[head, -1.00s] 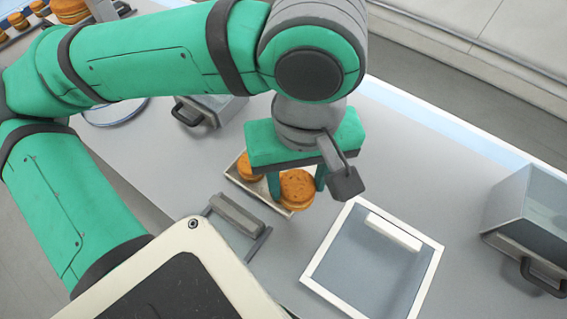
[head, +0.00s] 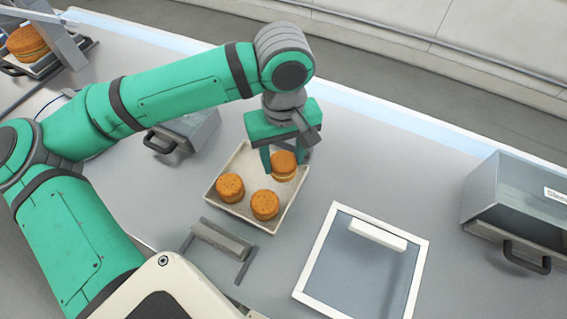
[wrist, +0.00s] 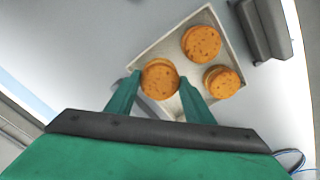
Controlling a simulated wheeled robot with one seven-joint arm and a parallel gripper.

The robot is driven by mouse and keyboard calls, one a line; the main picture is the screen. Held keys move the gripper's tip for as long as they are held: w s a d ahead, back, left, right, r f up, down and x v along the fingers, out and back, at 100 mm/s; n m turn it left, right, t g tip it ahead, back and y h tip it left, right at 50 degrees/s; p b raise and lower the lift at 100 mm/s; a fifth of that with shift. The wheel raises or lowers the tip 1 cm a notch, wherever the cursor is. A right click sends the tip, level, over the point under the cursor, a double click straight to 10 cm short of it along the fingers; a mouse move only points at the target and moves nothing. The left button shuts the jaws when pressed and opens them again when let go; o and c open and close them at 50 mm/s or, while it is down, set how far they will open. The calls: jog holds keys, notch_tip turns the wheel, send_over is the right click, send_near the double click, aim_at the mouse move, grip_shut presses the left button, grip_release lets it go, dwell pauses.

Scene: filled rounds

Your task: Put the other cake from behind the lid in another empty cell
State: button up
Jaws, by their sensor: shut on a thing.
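My gripper (head: 284,168) is shut on an orange-brown round cake (head: 283,158) at the back right corner of a pale shallow tray (head: 225,204). The held cake also shows between the green fingers in the wrist view (wrist: 160,79). It looks low, within or just over the tray; I cannot tell whether it touches the bottom. Two more cakes, a left one (head: 230,187) and a front one (head: 265,205), sit in the tray. A white-framed clear lid or panel (head: 326,232) with a white handle (head: 377,236) is to the right of the tray.
A grey bracket or handle (head: 222,238) stands just in front of the tray. A clear box with a dark handle (head: 527,258) is at the right, and a smaller one (head: 185,135) behind left. Another cake (head: 27,43) shows far left.

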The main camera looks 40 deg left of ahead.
aim_at(282, 159)
jog(key=f, duration=0.3)
jog(key=shift+w+a+f, duration=0.1)
jog(key=shift+w+f, duration=0.05)
jog(key=shift+w, duration=0.1)
jog(key=shift+s+f, duration=0.15)
jog(key=shift+s, duration=0.05)
jog(key=shift+f, duration=0.1)
jog(key=o, duration=0.7)
jog(key=shift+w, duration=0.1)
notch_tip(282, 159, up, 11)
jog(key=shift+w+r, duration=0.1)
jog(key=shift+w, duration=0.05)
jog(key=shift+s+r, duration=0.2)
jog(key=shift+r, duration=0.35)
